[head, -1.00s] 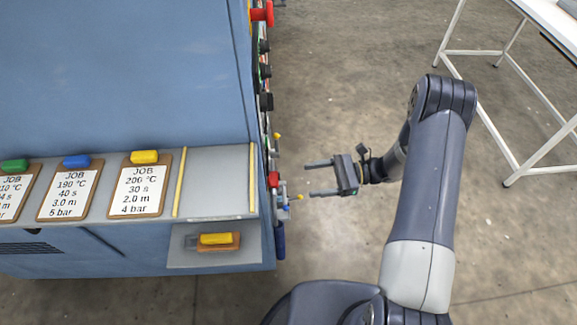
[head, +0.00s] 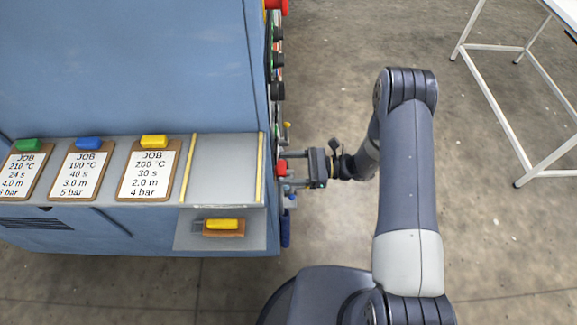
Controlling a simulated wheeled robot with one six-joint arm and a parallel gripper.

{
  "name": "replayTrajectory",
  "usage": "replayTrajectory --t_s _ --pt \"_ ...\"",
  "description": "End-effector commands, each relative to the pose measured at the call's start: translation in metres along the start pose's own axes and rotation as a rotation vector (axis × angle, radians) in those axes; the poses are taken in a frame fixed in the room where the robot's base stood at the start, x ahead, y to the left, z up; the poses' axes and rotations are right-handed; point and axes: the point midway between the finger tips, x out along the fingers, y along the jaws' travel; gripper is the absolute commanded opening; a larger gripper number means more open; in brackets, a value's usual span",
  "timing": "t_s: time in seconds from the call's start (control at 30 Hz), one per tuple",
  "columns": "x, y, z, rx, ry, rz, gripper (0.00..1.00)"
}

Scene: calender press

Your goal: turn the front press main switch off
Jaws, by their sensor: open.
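A red knob (head: 282,167) sticks out from the right side of the blue press, low on its control face. It appears to be the main switch; its marking and on/off position cannot be read from here. My gripper (head: 284,170) is open, pointing left at the press side. Its two fingers reach the red knob's level, one on the far side and one on the near side of it. From this angle I cannot tell whether they touch it.
The blue press (head: 130,60) fills the left. A larger red control (head: 277,5) and several dark buttons line its side. A yellow-tipped lever (head: 287,126) and a blue handle (head: 286,228) flank the gripper. A white table (head: 478,50) stands right; floor between is clear.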

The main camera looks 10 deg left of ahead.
Motion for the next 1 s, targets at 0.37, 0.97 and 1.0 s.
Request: replayTrajectory --t_s 0.37,0.97,1.0 --pt "0.0017 -0.0001 -0.0001 0.000 0.000 -0.001 0.63" --pt "0.0015 -0.0001 -0.0003 -0.004 0.000 0.000 0.24" --pt "0.0015 -0.0001 -0.0006 -0.009 0.000 0.000 0.24"
